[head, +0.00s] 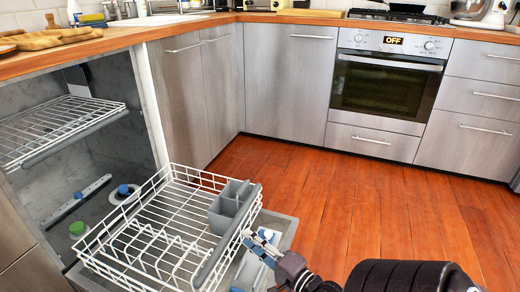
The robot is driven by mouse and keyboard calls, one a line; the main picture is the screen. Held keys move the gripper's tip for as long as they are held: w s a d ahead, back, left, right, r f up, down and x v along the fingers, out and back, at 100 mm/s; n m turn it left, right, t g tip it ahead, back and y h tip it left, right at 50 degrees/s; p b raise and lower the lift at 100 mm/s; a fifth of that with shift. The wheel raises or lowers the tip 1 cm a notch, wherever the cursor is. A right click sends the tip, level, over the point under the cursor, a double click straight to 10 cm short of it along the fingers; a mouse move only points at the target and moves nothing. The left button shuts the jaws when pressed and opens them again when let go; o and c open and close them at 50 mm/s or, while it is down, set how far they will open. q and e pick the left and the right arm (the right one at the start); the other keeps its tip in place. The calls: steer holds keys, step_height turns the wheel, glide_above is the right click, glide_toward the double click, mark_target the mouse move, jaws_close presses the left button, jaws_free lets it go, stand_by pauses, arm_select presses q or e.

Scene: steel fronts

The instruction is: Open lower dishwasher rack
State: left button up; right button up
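The lower dishwasher rack (170,215) is a white wire basket that stands out of the open dishwasher, over its lowered door (280,228). A grey cutlery basket (232,203) sits at its right side, and a grey bar (228,243) runs along its front edge. My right gripper (258,243) is at the outer side of this bar, close to or touching it. Its fingers are partly hidden and small, so I cannot tell whether they grip the bar. The upper rack (58,125) is inside the dishwasher. My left gripper is not in view.
Wooden floor (350,200) is clear to the right of the door. Steel cabinets (285,80) and an oven (385,90) line the back. A wooden counter (125,37) with cutting boards (45,40) runs above the dishwasher.

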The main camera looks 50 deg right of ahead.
steer(key=shift+s+a, duration=0.1)
steer(key=shift+s, duration=1.75)
steer(key=shift+a+r, duration=0.1)
